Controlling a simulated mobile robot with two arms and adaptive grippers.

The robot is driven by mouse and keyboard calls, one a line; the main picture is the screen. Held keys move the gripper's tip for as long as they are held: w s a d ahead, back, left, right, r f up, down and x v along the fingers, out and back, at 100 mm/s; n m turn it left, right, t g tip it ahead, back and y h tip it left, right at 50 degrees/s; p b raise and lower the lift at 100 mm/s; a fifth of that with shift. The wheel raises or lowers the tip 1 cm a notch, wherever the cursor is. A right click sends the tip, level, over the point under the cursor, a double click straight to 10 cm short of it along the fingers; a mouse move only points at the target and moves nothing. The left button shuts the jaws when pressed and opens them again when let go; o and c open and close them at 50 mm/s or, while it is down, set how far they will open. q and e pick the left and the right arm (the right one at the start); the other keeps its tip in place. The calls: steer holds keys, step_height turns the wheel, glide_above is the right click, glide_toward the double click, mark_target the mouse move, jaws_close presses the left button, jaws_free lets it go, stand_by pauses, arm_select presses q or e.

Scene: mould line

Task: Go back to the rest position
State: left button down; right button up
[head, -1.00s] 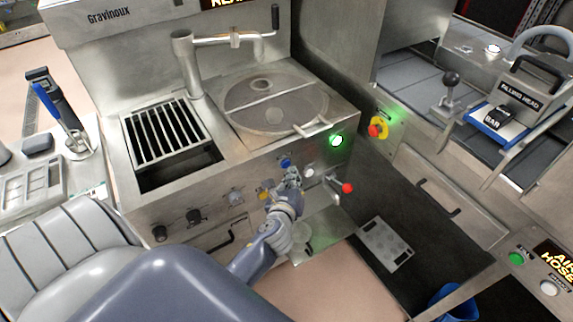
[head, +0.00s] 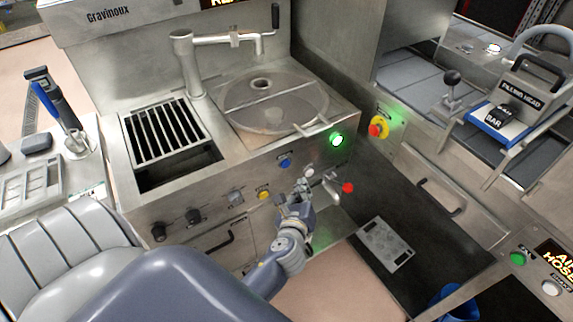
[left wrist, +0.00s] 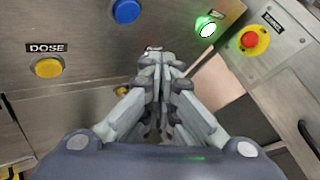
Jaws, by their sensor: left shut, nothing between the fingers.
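My left gripper (head: 302,190) is shut and empty in front of the machine's front panel (head: 215,187). In the head view its tips lie just below a white button (head: 309,172) and left of a red-knobbed lever (head: 347,188). In the left wrist view the shut fingers (left wrist: 162,60) point at the panel, below a blue button (left wrist: 126,11) and right of the yellow DOSE button (left wrist: 48,67). I cannot tell from the views whether the tips touch the panel. My right gripper is not in view.
A round-lidded vat (head: 276,105) and a black grate (head: 163,130) sit on top. A lit green button (head: 336,139) and a red stop knob (head: 376,130) are right of the gripper. A perforated plate (head: 385,243) lies lower right. Open floor (head: 340,285) shows below.

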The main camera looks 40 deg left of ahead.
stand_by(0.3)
arm_select(q)
steer(key=s+d+f+n+g+h, duration=0.2)
steer(key=s+f+n, duration=0.15)
steer(key=f, duration=0.55)
steer(key=s+d+f+n+g+h, duration=0.15)
steer(key=s+f, duration=0.35)
steer(key=f, duration=0.5)
steer(key=s+d+f+n+g+h, duration=0.1)
steer(key=s+d+f+n+g, duration=0.3)
steer(key=f, duration=0.5)
steer(key=s+a+f+n+g, duration=0.1)
steer(key=s+f+n, duration=0.3)
steer(key=s, duration=0.6)
steer(key=s+a+f+n+g+h, duration=0.1)
steer(key=s+f+n, duration=0.4)
steer(key=s, duration=0.5)
steer(key=s+a+f+n+g, duration=0.1)
steer(key=s+f+n+g, duration=0.2)
steer(key=s+f+n, duration=0.2)
steer(key=s+f, duration=0.2)
steer(key=s, duration=0.2)
steer(key=shift+s+a, duration=0.15)
steer(key=shift+s, duration=0.25)
steer(key=shift+h, duration=0.25)
